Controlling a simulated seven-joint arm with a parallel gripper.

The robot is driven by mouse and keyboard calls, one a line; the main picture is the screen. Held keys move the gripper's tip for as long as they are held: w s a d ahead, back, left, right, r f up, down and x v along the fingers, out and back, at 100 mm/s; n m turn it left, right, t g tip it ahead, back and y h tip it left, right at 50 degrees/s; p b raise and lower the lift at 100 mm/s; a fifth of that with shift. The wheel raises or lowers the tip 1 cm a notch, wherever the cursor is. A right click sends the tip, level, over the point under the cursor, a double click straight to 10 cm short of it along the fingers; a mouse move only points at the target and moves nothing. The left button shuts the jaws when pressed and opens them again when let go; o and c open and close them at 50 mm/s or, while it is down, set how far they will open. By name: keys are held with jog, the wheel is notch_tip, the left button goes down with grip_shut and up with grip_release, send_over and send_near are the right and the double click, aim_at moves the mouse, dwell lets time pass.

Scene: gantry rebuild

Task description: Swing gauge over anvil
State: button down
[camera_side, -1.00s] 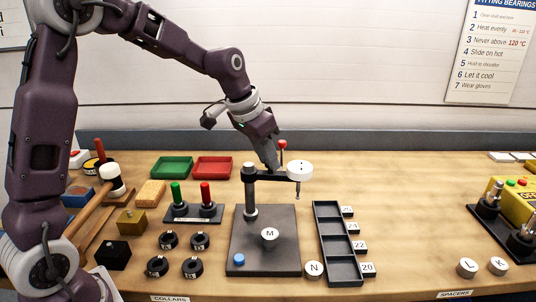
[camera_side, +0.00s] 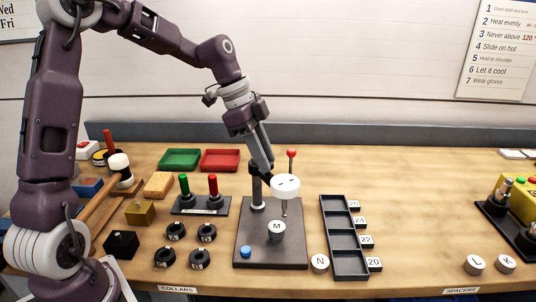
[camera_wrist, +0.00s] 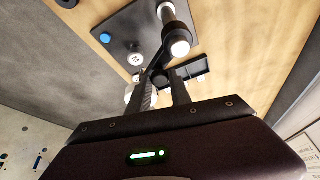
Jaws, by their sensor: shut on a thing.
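The gauge is a white round dial (camera_side: 286,184) on a black swing arm, with a thin stem below it. It pivots on a dark post (camera_side: 257,190) standing on a dark base plate (camera_side: 292,256). A white spacer marked M (camera_side: 277,230) sits on the plate; the gauge stem tip shows just behind its top. Whether they touch, I cannot tell. The anvil under the spacer is hidden. My gripper (camera_side: 268,178) is shut on the gauge arm between post and dial. In the wrist view the fingers (camera_wrist: 163,98) straddle the arm, and the dial's edge shows.
A red-knobbed rod (camera_side: 291,154) stands up behind the dial. A blue button (camera_side: 246,252) is on the plate's front left. A black compartment tray (camera_side: 348,271) and spacer N (camera_side: 320,263) are to the right. Black collars (camera_side: 176,231) and a two-post stand (camera_side: 199,210) are left.

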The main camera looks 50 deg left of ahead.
jog(key=shift+s+a+m+g, duration=0.15)
jog(key=shift+s+m+g, duration=0.15)
jog(key=shift+m, duration=0.5)
jog(key=c, duration=1.2)
grip_release()
jog(key=shift+o, duration=0.2)
jog(key=v, duration=0.7)
